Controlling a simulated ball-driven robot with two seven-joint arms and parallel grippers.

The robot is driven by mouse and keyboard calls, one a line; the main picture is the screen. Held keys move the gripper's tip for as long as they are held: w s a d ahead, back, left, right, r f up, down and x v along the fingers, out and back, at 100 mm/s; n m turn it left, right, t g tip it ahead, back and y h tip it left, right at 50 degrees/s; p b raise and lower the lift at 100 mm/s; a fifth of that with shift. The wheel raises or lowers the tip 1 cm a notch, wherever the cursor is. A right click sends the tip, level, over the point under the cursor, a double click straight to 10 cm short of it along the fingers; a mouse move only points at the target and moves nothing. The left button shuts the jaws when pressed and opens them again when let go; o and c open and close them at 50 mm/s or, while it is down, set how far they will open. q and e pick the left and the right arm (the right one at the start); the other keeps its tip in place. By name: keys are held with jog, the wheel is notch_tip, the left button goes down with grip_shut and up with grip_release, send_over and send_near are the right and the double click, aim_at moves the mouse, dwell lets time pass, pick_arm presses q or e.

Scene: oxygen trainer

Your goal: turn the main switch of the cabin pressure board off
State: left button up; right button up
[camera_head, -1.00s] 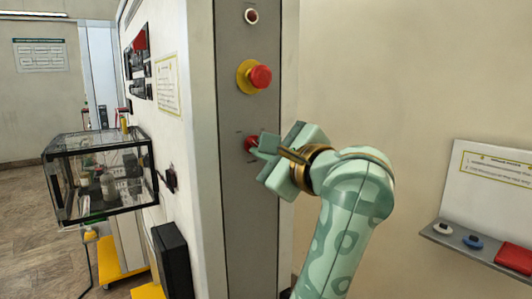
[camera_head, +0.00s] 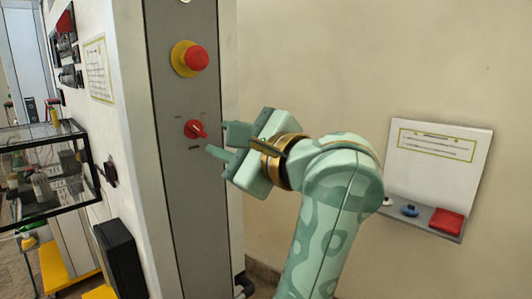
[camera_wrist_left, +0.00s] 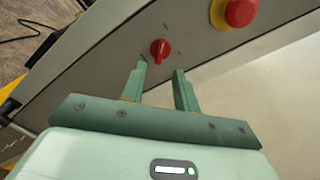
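The main switch is a red rotary knob (camera_head: 195,129) on the grey face of the cabin pressure board (camera_head: 180,100). Its ridge looks slanted in the head view; the tiny labels around it are unreadable. It also shows in the left wrist view (camera_wrist_left: 159,49), just beyond the fingertips, with its ridge nearly upright in that picture. My left gripper (camera_head: 216,138) is open and empty, to the right of the knob and apart from it. Both fingers show spread in the left wrist view (camera_wrist_left: 160,68). My right gripper is not in view.
A red emergency button on a yellow base (camera_head: 194,58) sits above the switch. A glass case (camera_head: 45,180) and a black box (camera_head: 120,258) are on the left. A small shelf (camera_head: 440,228) with a red item stands at the right. The wall between is bare.

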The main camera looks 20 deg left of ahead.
pick_arm(q)
jog(key=p+v, duration=0.2)
jog(key=v, duration=0.8)
jog(key=shift+d, duration=0.15)
